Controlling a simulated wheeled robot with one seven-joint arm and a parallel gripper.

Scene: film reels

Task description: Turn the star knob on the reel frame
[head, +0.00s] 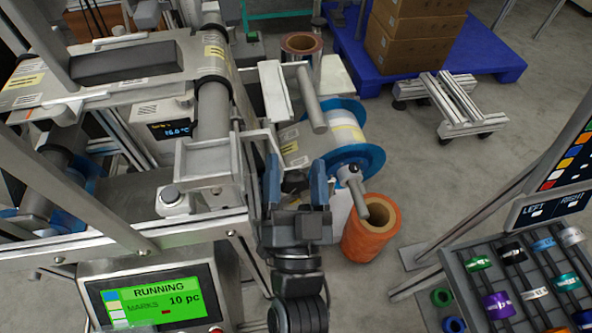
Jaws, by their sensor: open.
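The reel frame carries a blue-flanged reel (372,157) with a pale printed roll (345,128) between its flanges. A small grey knob (349,173), which looks like the star knob, sits at the hub on the near side of the reel; its lobes are too small to make out. My gripper (296,178) is in the middle of the view, left of the knob and apart from it in the picture. Its two blue-grey fingers are spread with nothing seen held between them.
A grey bar (376,207) juts out just below the knob. An orange roll (371,232) stands on the floor below the reel. A display reading RUNNING (153,303) is at lower left, a rack of coloured rolls (470,285) at lower right.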

